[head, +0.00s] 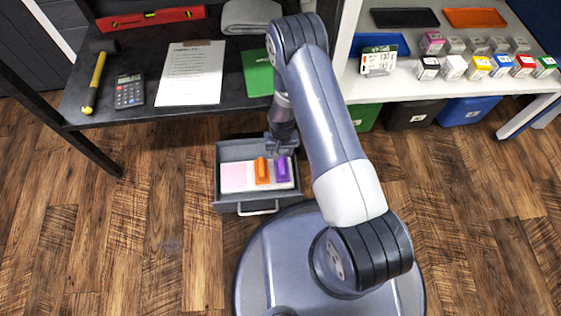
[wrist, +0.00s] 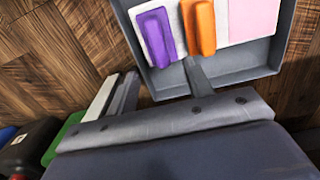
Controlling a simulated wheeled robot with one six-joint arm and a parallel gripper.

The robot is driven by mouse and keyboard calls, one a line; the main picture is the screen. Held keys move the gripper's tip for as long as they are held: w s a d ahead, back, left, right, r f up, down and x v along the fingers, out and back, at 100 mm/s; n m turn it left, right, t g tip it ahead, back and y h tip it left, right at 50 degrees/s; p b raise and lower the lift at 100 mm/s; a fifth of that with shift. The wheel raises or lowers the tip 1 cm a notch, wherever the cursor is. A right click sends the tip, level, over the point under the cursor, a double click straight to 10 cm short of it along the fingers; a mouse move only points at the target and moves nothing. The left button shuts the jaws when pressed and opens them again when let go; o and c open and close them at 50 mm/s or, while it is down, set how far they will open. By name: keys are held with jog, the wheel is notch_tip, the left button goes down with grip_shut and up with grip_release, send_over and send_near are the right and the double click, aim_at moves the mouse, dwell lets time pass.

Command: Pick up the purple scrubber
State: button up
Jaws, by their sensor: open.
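The purple scrubber (head: 283,170) lies at the right end of the open grey drawer (head: 229,206), on a white surface. It also shows in the wrist view (wrist: 153,36), near the drawer's wall, with white on both sides of it. An orange scrubber (head: 262,171) lies close beside it; the wrist view shows it too (wrist: 201,27). My gripper (head: 282,150) is above the drawer at its right side, next to the purple scrubber in the picture. In the wrist view my gripper (wrist: 163,82) is open and empty, its fingers apart below the scrubbers. Their exact height above the drawer is unclear.
A pink pad (head: 237,174) lies left of the orange scrubber. The drawer has a front handle (head: 258,209). A black desk (head: 125,118) behind holds a calculator (head: 129,91) and paper (head: 192,75). A white shelf (head: 405,84) with small boxes stands right. Wooden floor is clear to the left.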

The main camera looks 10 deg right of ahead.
aim_at(282, 165)
jog(key=shift+w+a+f, duration=0.1)
jog(key=shift+w+f, duration=0.05)
jog(key=shift+f, duration=0.7)
notch_tip(282, 165, down, 5)
jog(key=shift+f+b, duration=0.15)
jog(key=shift+b, duration=0.9)
jog(key=f, duration=0.1)
jog(key=f+b, duration=0.1)
jog(key=f, duration=0.1)
jog(key=f+b, duration=0.1)
jog(key=f, duration=0.1)
jog(key=shift+s+d, duration=0.2)
jog(key=shift+d, duration=0.05)
jog(key=shift+c, duration=0.2)
jog(key=shift+r, duration=0.1)
grip_shut()
